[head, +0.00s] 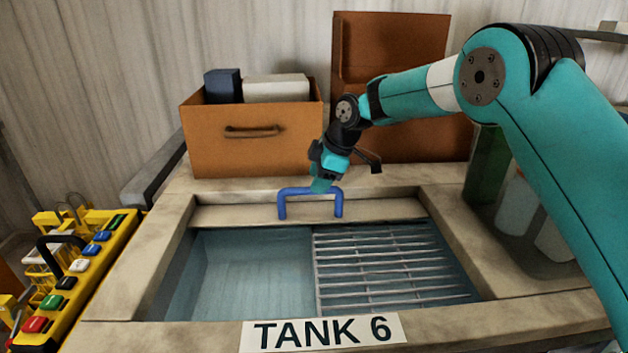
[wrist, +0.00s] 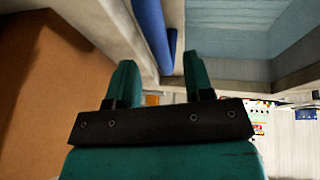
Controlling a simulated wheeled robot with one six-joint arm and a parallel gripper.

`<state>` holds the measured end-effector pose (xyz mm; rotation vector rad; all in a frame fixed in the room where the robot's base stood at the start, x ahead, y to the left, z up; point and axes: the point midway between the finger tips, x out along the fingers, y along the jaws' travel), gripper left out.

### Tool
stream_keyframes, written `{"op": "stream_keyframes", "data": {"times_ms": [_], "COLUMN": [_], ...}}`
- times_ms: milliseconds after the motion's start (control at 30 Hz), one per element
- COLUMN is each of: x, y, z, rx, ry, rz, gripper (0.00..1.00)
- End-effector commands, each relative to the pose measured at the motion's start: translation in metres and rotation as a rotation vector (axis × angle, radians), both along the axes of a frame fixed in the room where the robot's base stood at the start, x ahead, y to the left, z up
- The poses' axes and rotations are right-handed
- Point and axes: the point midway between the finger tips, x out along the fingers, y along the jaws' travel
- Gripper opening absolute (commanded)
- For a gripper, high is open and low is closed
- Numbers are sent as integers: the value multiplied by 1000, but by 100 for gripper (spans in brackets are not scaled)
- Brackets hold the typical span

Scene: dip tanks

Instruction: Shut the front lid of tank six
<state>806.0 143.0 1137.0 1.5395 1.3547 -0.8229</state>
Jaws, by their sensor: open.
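Tank six, with its "TANK 6" label (head: 322,332), stands open in the head view, its pale blue inside in plain sight. A beige panel (head: 378,209), which looks like the lid, lies along the far side of the opening. It carries a blue bar handle (head: 310,191). My gripper (head: 321,187) points down at the handle's bar. In the wrist view my fingers (wrist: 162,72) are spread apart, and the blue handle (wrist: 152,32) shows between and beyond them. I cannot tell whether they touch it.
Metal bars (head: 385,262) cover the tank's right half. Behind stand an orange-brown box (head: 250,150) and a tall brown panel (head: 405,60). A yellow rack (head: 85,270) with coloured blocks is at the left. Bottles (head: 517,205) stand at the right.

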Motion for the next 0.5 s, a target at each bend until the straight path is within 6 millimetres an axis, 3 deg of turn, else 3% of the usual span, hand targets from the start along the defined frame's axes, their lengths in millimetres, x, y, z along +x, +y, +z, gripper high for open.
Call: {"op": "stream_keyframes", "data": {"times_ms": [200, 500], "x": [5, 5], "y": [10, 11], "z": [-21, -27], "rx": [0, 1], "ry": [1, -1], "rz": [-1, -1], "gripper": [47, 47]}}
